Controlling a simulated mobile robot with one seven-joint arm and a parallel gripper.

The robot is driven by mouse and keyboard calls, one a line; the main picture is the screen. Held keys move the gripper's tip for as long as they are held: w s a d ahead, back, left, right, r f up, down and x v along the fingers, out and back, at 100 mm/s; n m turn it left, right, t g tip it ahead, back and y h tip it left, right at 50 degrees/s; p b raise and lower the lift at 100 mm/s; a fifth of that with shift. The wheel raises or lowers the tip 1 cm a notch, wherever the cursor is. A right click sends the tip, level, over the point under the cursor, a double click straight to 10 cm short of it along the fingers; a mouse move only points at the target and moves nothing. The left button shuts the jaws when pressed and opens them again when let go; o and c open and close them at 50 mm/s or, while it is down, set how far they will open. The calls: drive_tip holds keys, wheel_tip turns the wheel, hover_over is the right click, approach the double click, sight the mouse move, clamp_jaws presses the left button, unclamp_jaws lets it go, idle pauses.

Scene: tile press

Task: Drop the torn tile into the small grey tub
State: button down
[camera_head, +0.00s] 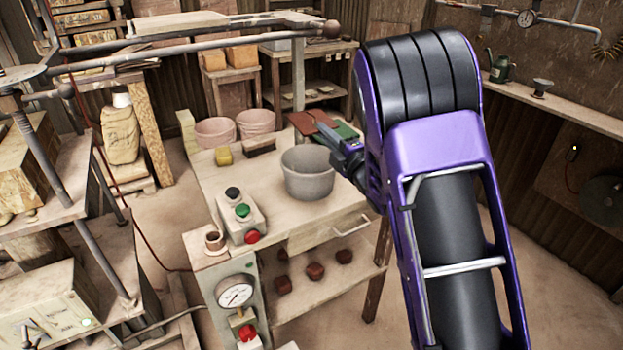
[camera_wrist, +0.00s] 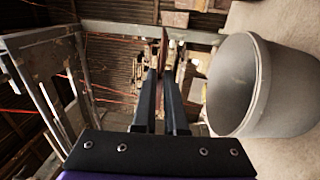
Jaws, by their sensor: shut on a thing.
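The small grey tub (camera_head: 308,178) stands upright on the bench, its mouth open upward. It is large at the right of the wrist view (camera_wrist: 285,100), beside my fingers. My gripper (camera_head: 326,132) is behind and to the right of the tub's rim in the head view. In the wrist view my gripper (camera_wrist: 163,75) is shut on a thin reddish-brown piece, the torn tile (camera_wrist: 164,47), seen nearly edge-on beyond the fingertips. The tile is beside the tub, not over its mouth in that view. Its torn edge cannot be made out.
Reddish-brown and green flat things (camera_head: 303,122) lie at the bench's back right. Two pinkish tubs (camera_head: 215,132), a yellow block (camera_head: 224,156) and a brush (camera_head: 260,147) stand behind the grey tub. A button box (camera_head: 240,216) is at the front left. The bench between is clear.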

wheel_tip(320, 180, down, 4)
drive_tip(key=shift+f+b, duration=0.25)
drive_tip(key=shift+b, duration=0.45)
drive_tip(key=c, duration=0.9)
unclamp_jaws()
drive_tip(key=shift+f, duration=0.1)
drive_tip(key=b+v, duration=0.1)
drive_tip(key=v, duration=1.6)
drive_tip(key=shift+s, duration=0.2)
